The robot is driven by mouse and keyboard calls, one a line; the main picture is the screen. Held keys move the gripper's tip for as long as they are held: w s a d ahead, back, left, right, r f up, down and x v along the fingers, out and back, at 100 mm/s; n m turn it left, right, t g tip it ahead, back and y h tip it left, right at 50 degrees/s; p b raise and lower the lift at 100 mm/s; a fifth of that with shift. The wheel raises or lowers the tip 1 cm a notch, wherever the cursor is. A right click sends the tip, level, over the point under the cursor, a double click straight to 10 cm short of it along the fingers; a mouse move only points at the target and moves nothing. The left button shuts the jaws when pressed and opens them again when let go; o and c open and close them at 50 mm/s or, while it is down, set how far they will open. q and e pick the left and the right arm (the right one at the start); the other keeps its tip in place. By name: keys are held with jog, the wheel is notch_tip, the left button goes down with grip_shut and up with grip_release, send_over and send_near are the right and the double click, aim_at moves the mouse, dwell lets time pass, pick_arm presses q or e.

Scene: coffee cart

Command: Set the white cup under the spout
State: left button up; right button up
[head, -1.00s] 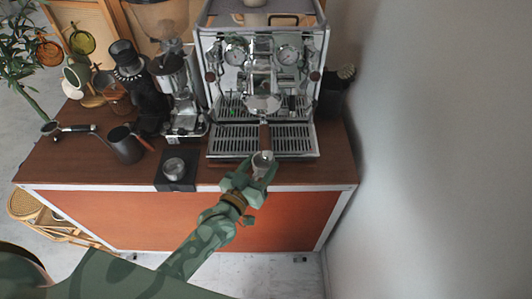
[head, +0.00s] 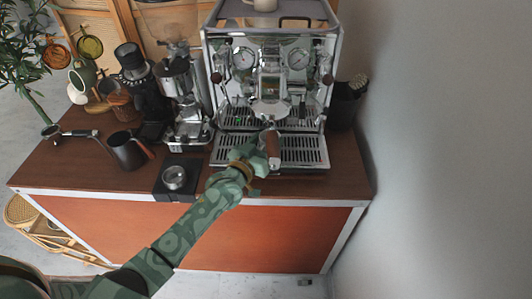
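My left gripper (head: 256,152) reaches in over the front of the drip tray (head: 306,153), below the machine's group head (head: 270,104). Its fingers are seen from behind and overlap the brown portafilter handle (head: 272,145). The white cup cannot be made out clearly now; the gripper and handle cover the place just ahead of the fingers. Whether the fingers are closed on it cannot be seen. My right gripper is out of view.
The espresso machine (head: 327,60) stands at the back right. The tamping stand (head: 174,178), dark pitcher (head: 127,150), grinder (head: 185,100) and a loose portafilter (head: 76,133) are to the left. A light cup (head: 264,4) sits on the machine. The counter's front right is clear.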

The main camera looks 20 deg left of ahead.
pick_arm(q)
jog(key=shift+w+a, duration=0.1)
jog(key=shift+w, duration=0.35)
jog(key=shift+f, duration=0.25)
dwell(0.3)
jog(key=o, duration=1.2)
jog(key=shift+s, duration=0.1)
jog(key=shift+o, duration=0.2)
jog(key=p+v, duration=0.2)
jog(key=v, duration=1.4)
jog(key=shift+s+f, duration=0.15)
